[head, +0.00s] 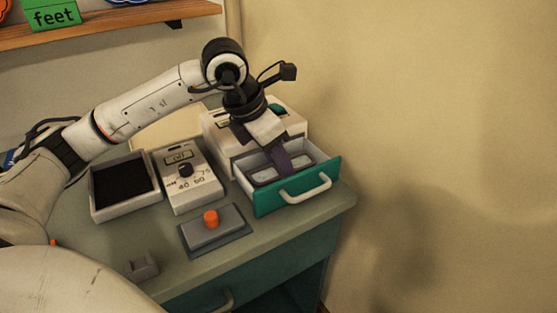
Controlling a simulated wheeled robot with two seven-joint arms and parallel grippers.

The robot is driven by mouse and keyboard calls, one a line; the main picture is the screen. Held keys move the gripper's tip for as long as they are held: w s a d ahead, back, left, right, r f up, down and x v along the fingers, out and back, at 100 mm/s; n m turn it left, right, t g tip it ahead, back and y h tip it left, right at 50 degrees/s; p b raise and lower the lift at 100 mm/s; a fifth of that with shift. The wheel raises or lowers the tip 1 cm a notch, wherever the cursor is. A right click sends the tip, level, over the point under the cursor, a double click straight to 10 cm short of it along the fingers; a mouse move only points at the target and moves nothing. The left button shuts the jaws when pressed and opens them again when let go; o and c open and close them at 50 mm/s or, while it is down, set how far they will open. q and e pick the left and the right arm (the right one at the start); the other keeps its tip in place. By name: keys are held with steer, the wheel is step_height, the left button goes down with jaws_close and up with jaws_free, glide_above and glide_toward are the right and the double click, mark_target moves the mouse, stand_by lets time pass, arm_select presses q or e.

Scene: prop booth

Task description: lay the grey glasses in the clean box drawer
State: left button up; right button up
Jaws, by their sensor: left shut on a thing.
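The clean box (217,137) is a cream case at the back right of the counter. Its green-fronted drawer (321,178) is pulled open toward the front right. The grey glasses (265,175) are inside the drawer, low between its walls. My left gripper (283,167) reaches down into the drawer from above and is shut on the glasses, with its fingers hiding their middle. I cannot tell whether the glasses touch the drawer floor. My right gripper is not in view.
Left of the box stand a dial unit (180,155) and a tray (111,215) with a dark inside. In front are an orange button (211,219) on a grey base and a small grey holder (142,267). A wall rises close to the right.

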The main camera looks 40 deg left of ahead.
arm_select(q)
steer(key=shift+f, duration=0.1)
stand_by(0.5)
stand_by(0.3)
steer(key=o, duration=1.1)
steer(key=shift+o, duration=0.7)
steer(key=shift+a+r, duration=0.1)
steer(key=shift+r, duration=0.1)
steer(key=shift+o, duration=0.2)
steer(key=shift+w+a+r+p, duration=0.1)
steer(key=shift+r+p, duration=0.65)
steer(key=shift+r, duration=0.3)
steer(key=shift+w+a+r+p, duration=0.1)
steer(key=shift+r+p, duration=0.6)
steer(key=shift+r, duration=0.35)
steer(key=r+p, duration=0.2)
steer(key=r, duration=0.1)
steer(key=shift+s+d+r+p, duration=0.2)
steer(key=shift+r+p, duration=0.1)
steer(key=shift+p, duration=0.1)
steer(key=shift+d+f, duration=0.1)
